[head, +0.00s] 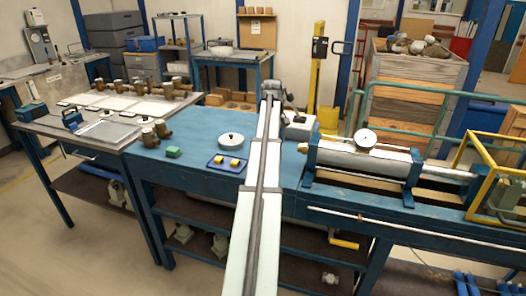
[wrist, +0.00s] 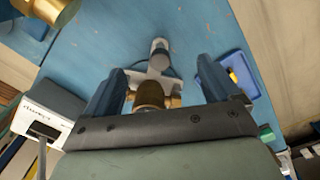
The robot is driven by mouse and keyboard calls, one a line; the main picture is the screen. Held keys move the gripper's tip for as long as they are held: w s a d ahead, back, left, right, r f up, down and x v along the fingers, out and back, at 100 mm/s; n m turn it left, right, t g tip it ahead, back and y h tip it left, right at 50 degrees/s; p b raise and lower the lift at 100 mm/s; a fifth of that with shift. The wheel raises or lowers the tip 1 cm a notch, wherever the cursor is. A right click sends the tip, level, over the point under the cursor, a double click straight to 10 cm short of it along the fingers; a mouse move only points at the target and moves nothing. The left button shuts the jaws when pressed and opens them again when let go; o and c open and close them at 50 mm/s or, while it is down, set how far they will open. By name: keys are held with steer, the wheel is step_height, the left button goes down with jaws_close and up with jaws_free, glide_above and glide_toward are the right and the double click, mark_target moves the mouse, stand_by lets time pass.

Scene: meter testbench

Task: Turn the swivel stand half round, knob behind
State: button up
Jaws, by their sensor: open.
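The swivel stand (wrist: 158,72) shows in the wrist view on the blue bench, with a pale, cross-like metal body and a brass part (wrist: 149,94) close to my gripper. A rounded grey knob (wrist: 160,46) sticks out toward the top of the picture, which is the bench side nearer my body. My gripper (wrist: 160,66) is open, its two blue fingers apart on either side of the stand; I see no clear contact. The gripper's palm hides the lower part of the wrist view. In the head view my arm covers the stand.
Left are a blue tray (head: 215,166) with yellow blocks, a green block (head: 173,152) and a round white lidded piece (head: 231,141).

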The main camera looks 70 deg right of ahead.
steer(key=shift+f, duration=1.15)
steer(key=c, duration=0.4)
steer(key=shift+c, duration=0.2)
